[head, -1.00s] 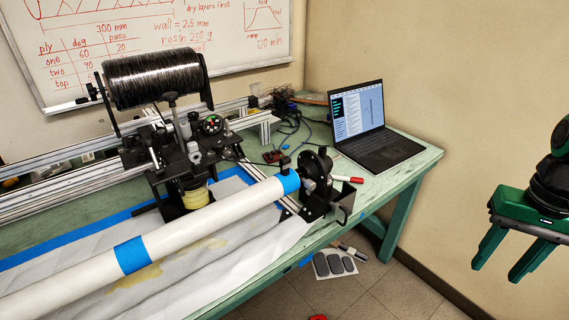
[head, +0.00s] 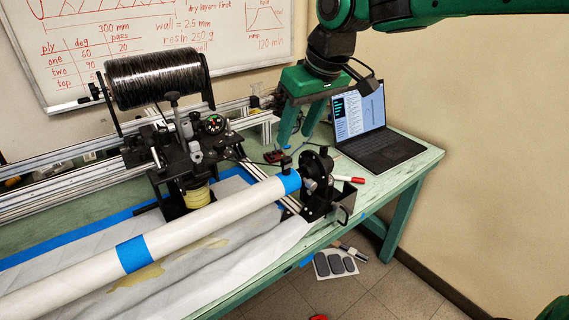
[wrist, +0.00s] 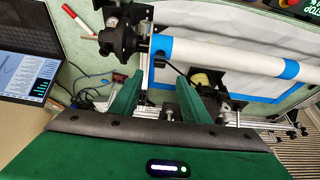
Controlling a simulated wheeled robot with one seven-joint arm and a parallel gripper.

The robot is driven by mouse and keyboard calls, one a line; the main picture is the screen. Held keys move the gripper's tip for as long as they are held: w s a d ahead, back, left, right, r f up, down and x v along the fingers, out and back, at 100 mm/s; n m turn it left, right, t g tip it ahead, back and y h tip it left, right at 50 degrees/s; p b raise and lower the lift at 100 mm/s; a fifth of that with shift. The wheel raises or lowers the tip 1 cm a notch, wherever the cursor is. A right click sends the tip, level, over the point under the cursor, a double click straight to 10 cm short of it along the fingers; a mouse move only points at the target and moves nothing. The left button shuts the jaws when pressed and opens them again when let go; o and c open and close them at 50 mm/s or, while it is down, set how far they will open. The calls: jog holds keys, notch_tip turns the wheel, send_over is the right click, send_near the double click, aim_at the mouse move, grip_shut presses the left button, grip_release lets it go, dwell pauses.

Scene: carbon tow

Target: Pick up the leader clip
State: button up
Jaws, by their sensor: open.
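I cannot identify the leader clip with certainty. A small black clip-like part (head: 286,162) stands on the white tube (head: 210,205) at its right blue tape band. In the wrist view a slim black part (wrist: 172,64) shows near that band, ahead of my fingers. My gripper (head: 298,140) is open and empty, its green fingers pointing down above the back of the bench, left of the laptop. In the wrist view my gripper (wrist: 158,82) has its two fingers spread apart, with part of the machine visible between them. Neither finger visibly holds anything.
The laptop (head: 380,144) stands open right of my gripper. The black end chuck (head: 317,180) holds the tube end. The winding head (head: 185,150) and its black spool (head: 155,78) stand to the left. Cables and a small red part (head: 273,156) lie behind the tube.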

aim_at(287, 158)
jog(key=x, duration=1)
jog(key=shift+d+f, duration=0.1)
jog(key=shift+d, duration=0.1)
jog(key=shift+c, duration=0.7)
grip_shut()
